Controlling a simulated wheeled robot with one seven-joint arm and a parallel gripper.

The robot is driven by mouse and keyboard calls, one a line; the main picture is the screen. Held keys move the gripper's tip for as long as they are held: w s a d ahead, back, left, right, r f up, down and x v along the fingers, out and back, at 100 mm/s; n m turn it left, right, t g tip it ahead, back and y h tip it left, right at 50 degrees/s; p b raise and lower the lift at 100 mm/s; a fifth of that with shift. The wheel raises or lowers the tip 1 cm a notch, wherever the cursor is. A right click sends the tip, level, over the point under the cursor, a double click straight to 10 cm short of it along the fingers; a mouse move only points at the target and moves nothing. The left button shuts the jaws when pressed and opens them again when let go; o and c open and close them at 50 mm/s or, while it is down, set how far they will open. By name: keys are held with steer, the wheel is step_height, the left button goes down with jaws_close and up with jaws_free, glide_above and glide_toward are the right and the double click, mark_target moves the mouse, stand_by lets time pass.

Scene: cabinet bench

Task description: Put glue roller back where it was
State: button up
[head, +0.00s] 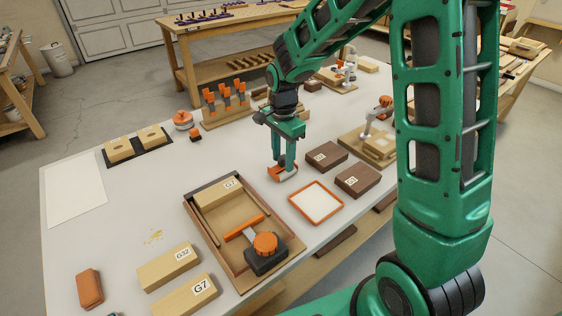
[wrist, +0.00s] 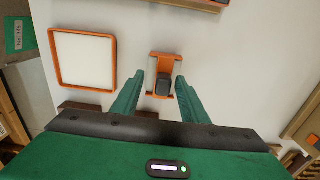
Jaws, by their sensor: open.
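An orange piece with a dark grey block on it, which looks like the glue roller (head: 284,174), lies on the white bench top beside the orange-rimmed tray (head: 316,203). It also shows in the wrist view (wrist: 163,63). My gripper (head: 282,163) is open and points down right above it. In the wrist view my fingers (wrist: 160,80) stand apart on either side of its dark block. I cannot tell whether either finger touches it. In the head view the fingers partly hide it.
A brown wooden tray (head: 222,262) holds a block and an orange-and-black tool (head: 265,246). Dark brown blocks (head: 326,156) stand right of my gripper. Wooden blocks G32 (head: 168,267) and G7 (head: 186,297) lie at the front. The bench's left middle is mostly clear.

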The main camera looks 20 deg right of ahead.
mark_target(283, 158)
step_height(283, 158, up, 11)
steer(key=shift+f, duration=0.15)
steer(key=s+d+r+n, duration=0.1)
steer(key=s+d+n, duration=0.2)
steer(key=s+d, duration=0.65)
steer(key=s+d+r+n, duration=0.25)
steer(key=s+d, duration=0.45)
steer(key=s, duration=0.6)
steer(key=s+d+f+n, duration=0.1)
steer(key=s+f+n, duration=0.1)
steer(key=s, duration=0.6)
steer(key=shift+s+f, duration=0.3)
steer(key=shift+s, duration=0.1)
steer(key=shift+n, duration=0.25)
steer(key=shift+w+f, duration=0.25)
steer(key=shift+w, duration=0.4)
